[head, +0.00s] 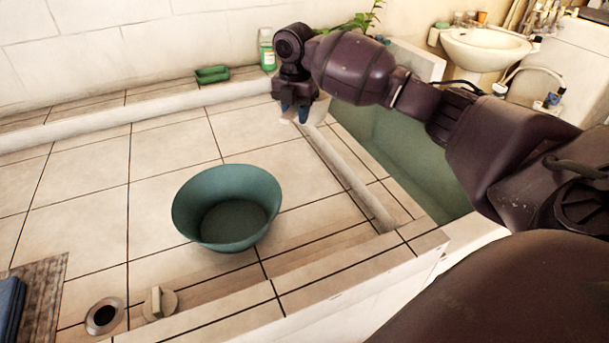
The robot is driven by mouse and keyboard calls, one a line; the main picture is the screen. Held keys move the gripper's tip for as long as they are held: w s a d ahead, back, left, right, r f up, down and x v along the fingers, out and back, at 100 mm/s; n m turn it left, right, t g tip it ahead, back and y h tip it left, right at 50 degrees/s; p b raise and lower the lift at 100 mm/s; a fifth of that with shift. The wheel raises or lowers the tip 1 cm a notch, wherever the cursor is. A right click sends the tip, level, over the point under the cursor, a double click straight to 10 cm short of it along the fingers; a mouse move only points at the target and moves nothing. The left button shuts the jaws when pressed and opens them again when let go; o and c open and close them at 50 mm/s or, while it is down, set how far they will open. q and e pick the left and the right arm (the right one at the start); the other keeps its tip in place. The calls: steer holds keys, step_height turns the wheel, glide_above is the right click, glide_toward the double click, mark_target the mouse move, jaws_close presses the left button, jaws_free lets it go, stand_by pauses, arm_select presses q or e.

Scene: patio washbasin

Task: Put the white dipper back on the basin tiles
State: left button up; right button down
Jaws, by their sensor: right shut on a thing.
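My right gripper (294,111) reaches in from the right, its blue-tipped fingers pointing down over the far right part of the basin tiles (160,150). It is shut on the white dipper (318,107), a pale shape that shows just beside and below the fingers and is partly hidden by them. The dipper is near the low tiled ledge on the right. I cannot tell whether it touches the tiles. My left gripper is not in view.
A green bowl (228,207) stands mid-tiles. A drain (104,316) and its plug (159,303) are at the front. A green soap dish (212,75) and bottle (267,49) stand at the back. A green-walled trough (405,150) lies right.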

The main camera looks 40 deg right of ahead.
steer(key=shift+w+d+f, duration=0.1)
steer(key=shift+f, duration=0.1)
steer(key=shift+f+b, duration=1.95)
steer(key=shift+f, duration=7.75)
steer(key=shift+f, duration=0.2)
steer(key=c, duration=0.8)
jaws_free()
steer(key=shift+c, duration=0.2)
